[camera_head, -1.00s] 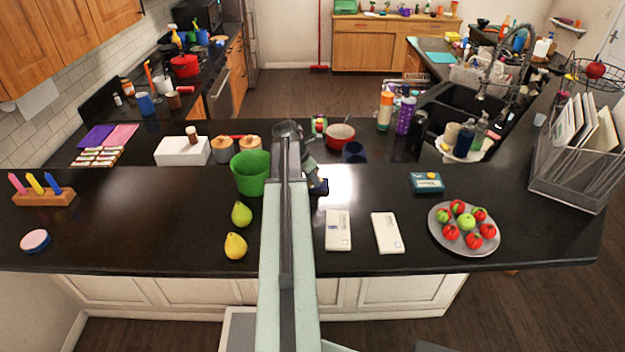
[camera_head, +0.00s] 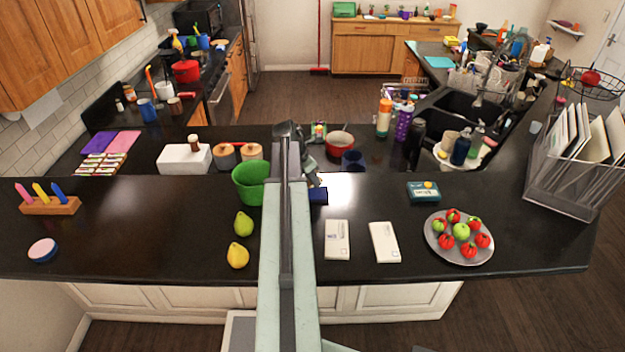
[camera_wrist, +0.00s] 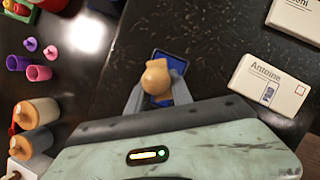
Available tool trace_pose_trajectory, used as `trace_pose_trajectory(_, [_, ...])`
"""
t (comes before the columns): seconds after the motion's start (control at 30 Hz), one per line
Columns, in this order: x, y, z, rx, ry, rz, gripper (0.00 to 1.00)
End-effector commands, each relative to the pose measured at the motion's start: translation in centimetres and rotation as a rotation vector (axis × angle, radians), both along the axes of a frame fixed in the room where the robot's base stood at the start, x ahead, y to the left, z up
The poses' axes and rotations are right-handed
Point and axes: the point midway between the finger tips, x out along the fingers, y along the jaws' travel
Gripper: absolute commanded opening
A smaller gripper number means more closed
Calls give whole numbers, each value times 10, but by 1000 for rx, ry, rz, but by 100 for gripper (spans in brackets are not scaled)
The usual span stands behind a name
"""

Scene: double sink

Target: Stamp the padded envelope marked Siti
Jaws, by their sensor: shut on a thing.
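My gripper (camera_wrist: 157,88) is shut on a wooden stamp with a round knob (camera_wrist: 156,78). The stamp is over or on a dark blue ink pad (camera_wrist: 163,58); whether it touches is unclear. In the head view, my arm largely hides the gripper and stamp, while the ink pad (camera_head: 318,196) shows beside the arm. Two pale envelopes lie right of the arm: a left one (camera_head: 337,240) and a right one (camera_head: 384,242). In the wrist view, the nearer envelope (camera_wrist: 268,88) reads Antoine and bears a blue mark. The other (camera_wrist: 297,20) is cut off; its name's visible end looks like "ni".
Two pears (camera_head: 240,238) and a green cup (camera_head: 248,182) stand left of my arm. A plate (camera_head: 459,259) of red and green fruit, a teal box (camera_head: 424,191) and a wire file rack (camera_head: 568,190) stand to the right. The counter around the envelopes is clear.

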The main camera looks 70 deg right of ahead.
Motion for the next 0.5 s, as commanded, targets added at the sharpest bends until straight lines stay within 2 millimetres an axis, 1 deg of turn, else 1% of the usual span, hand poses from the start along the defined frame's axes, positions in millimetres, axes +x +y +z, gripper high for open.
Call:
trace_pose_trajectory(0.03, [0, 0, 10, 0, 0, 0, 1])
trace_pose_trajectory(0.2, [0, 0, 24, 0, 0, 0, 1])
trace_pose_trajectory(0.5, [0, 0, 23, 0, 0, -1, 1])
